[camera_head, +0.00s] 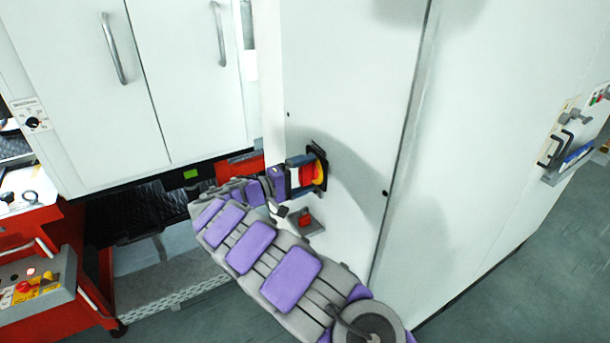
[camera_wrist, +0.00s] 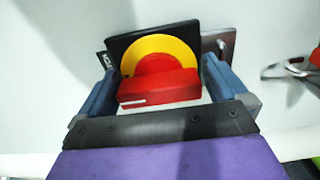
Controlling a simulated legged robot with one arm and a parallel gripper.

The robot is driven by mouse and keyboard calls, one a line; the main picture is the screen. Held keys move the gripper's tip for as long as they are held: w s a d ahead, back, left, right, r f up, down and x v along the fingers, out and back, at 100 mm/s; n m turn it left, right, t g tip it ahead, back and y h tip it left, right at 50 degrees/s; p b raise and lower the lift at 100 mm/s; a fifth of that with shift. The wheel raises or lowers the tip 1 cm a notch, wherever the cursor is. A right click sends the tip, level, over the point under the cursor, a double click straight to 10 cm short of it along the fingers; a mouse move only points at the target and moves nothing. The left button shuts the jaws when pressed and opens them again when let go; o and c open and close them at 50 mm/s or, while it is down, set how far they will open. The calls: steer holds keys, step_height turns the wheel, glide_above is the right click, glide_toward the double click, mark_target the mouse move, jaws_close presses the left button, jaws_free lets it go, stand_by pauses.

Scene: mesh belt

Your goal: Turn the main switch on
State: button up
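The main switch (camera_head: 319,172) is a red rotary handle on a yellow disc with a black backplate, mounted on the white cabinet's side. In the wrist view the red handle (camera_wrist: 158,88) lies across the yellow ring (camera_wrist: 183,52), close in front of my gripper. My gripper (camera_wrist: 160,88) is open, with one blue finger on each side of the red handle. The right finger looks close to the handle's end; whether either finger touches it I cannot tell. In the head view my gripper (camera_head: 302,173) is at the switch and covers its left part.
A small red device (camera_head: 305,220) is on the panel below the switch. The tall white cabinet (camera_head: 480,130) fills the right side. White doors with handles (camera_head: 112,48) are at the upper left. A red machine with a control box (camera_head: 35,285) stands lower left. Floor is clear at right.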

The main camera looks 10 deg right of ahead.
steer(key=p+v, duration=0.3)
steer(key=v, duration=1.4)
steer(key=shift+a, duration=0.3)
